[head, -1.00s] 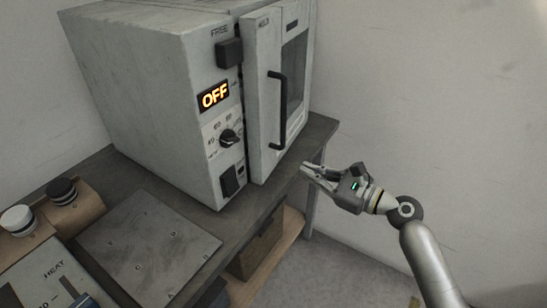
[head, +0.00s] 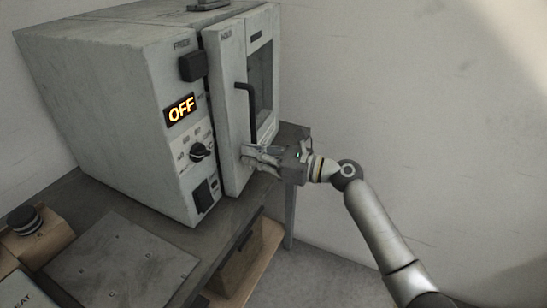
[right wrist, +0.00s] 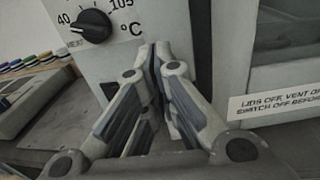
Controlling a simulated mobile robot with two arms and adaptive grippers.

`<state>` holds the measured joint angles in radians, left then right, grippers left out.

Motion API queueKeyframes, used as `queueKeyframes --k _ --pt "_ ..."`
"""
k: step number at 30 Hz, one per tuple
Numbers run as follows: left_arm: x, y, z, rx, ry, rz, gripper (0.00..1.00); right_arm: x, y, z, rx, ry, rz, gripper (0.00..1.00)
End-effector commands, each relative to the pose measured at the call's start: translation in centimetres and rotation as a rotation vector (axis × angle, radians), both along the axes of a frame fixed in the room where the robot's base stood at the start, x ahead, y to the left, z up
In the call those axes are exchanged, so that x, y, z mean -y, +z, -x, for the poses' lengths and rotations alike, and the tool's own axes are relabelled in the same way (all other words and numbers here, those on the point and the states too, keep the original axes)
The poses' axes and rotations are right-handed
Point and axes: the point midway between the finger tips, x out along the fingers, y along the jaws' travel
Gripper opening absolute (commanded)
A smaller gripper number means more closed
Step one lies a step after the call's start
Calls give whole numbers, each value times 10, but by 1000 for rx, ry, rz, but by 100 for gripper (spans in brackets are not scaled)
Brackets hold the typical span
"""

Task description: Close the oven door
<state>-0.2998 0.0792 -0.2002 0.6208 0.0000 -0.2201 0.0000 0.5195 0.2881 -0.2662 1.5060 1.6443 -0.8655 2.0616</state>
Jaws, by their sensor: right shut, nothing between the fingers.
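The grey oven (head: 110,100) stands on a bench, its display reading OFF. Its door (head: 229,110) has a dark window and a dark bar handle (head: 251,100). The door stands slightly proud of the front, with a dark gap along its edge beside the control panel. My right gripper (head: 246,158) is shut and empty, in front of the door's lower part and overlapping the handle's lower end; contact is unclear. In the right wrist view the closed fingers (right wrist: 163,60) point at the oven front, between the dial (right wrist: 92,26) and the labelled door (right wrist: 275,95). My left gripper is out of view.
A flat grey plate (head: 120,262) lies on the bench (head: 90,198) in front of the oven. A dark-capped round item (head: 25,220) stands at the left. Open floor and bare wall lie right of the bench.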

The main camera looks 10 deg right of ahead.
Motion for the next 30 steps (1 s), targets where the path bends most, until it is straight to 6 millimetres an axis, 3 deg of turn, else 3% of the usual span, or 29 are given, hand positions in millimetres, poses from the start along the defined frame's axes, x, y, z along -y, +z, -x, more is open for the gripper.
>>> queueKeyframes --k 6,18,30 --pt "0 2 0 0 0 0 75 -17 0 -10 0 0 1 0" --pt "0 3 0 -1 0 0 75 -20 0 -11 0 -1 1 0" --pt "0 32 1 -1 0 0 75 -44 1 -21 -2 -73 -1 0"
